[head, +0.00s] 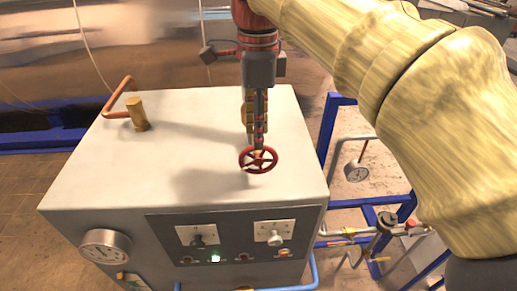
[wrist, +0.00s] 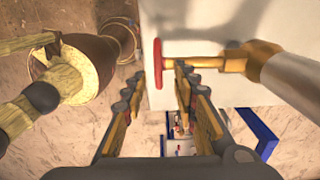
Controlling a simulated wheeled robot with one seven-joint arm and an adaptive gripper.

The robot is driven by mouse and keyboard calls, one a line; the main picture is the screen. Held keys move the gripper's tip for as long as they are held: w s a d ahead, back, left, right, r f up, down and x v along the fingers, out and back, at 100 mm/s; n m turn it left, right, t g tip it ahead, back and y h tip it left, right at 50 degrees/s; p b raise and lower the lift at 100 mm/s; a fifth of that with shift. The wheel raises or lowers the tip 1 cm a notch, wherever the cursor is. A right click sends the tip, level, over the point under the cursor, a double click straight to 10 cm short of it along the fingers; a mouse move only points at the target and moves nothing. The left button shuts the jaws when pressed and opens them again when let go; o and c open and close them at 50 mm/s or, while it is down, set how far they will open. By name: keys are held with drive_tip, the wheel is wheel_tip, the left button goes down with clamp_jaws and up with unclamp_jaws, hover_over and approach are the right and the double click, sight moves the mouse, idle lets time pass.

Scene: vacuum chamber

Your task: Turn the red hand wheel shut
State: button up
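The red hand wheel (head: 258,160) stands at the front right of the pale cabinet's top in the head view. In the wrist view the wheel (wrist: 157,64) shows edge-on, with a brass stem (wrist: 208,63) running right from it. My gripper (head: 258,146) points down with its fingertips at the wheel's upper part in the head view. In the wrist view my gripper (wrist: 160,74) is open, with a gap between its two fingers. The wheel's rim appears in line with that gap, beyond the tips. I cannot tell whether the fingers touch it.
The cabinet (head: 110,165) has a brass fitting with a copper pipe (head: 138,113) at its back left. Its front carries a gauge (head: 105,246) and a dark control panel (head: 232,238).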

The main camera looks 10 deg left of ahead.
hover_over(258, 173)
drive_tip(key=f, duration=0.6)
drive_tip(key=shift+w+f, duration=0.25)
drive_tip(key=shift+w, duration=0.1)
drive_tip(key=shift+c, duration=0.9)
clamp_jaws()
